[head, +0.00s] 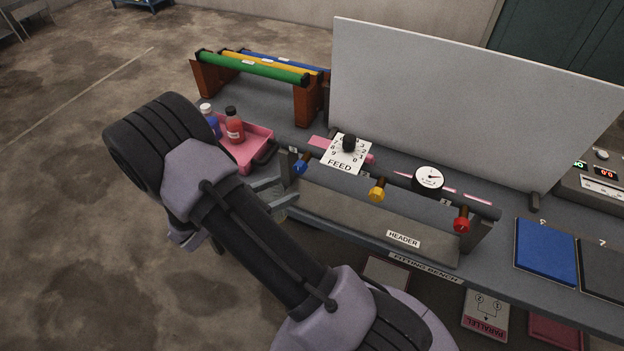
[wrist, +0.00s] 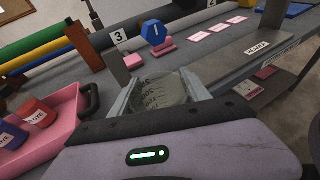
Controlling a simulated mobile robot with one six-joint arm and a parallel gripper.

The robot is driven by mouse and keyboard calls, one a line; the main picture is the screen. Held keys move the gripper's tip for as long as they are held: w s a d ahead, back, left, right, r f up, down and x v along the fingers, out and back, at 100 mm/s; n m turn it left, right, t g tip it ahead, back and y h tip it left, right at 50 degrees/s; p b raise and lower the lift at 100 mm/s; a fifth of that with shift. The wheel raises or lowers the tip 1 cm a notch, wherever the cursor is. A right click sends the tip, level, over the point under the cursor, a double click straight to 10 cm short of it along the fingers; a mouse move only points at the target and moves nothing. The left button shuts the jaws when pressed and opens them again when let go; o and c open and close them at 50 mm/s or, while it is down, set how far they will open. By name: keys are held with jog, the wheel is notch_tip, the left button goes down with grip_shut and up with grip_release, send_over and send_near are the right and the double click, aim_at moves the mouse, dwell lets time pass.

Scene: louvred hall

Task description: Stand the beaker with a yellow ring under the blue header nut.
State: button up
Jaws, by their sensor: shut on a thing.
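The blue header nut (head: 300,167) is at the left end of the header pipe, beside the number 3 plate. In the wrist view the nut (wrist: 154,32) is ahead of my gripper and above it in the picture. My gripper (head: 284,191) is just in front of the header's left end. In the wrist view my gripper (wrist: 167,88) is shut on a clear beaker (wrist: 164,91) with printed marks. Its base and any yellow ring are hidden, so I cannot tell its ring colour or whether it touches the bench.
A yellow nut (head: 376,194) and a red nut (head: 461,224) are further right along the header. A pink tray (head: 246,154) with blue and red dye bottles stands at left. The FEED dial (head: 346,153), gauge (head: 429,179) and white panel (head: 460,110) are behind.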

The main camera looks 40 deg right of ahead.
jog(key=d, duration=0.7)
jog(key=shift+b, duration=0.35)
jog(key=b+x, duration=0.1)
jog(key=x, duration=0.3)
jog(key=shift+d, duration=0.15)
jog(key=shift+f, duration=0.25)
jog(key=shift+a+r, duration=0.1)
jog(key=shift+a, duration=0.1)
jog(key=shift+d+f, duration=0.1)
jog(key=shift+f, duration=0.1)
jog(key=o, duration=1.2)
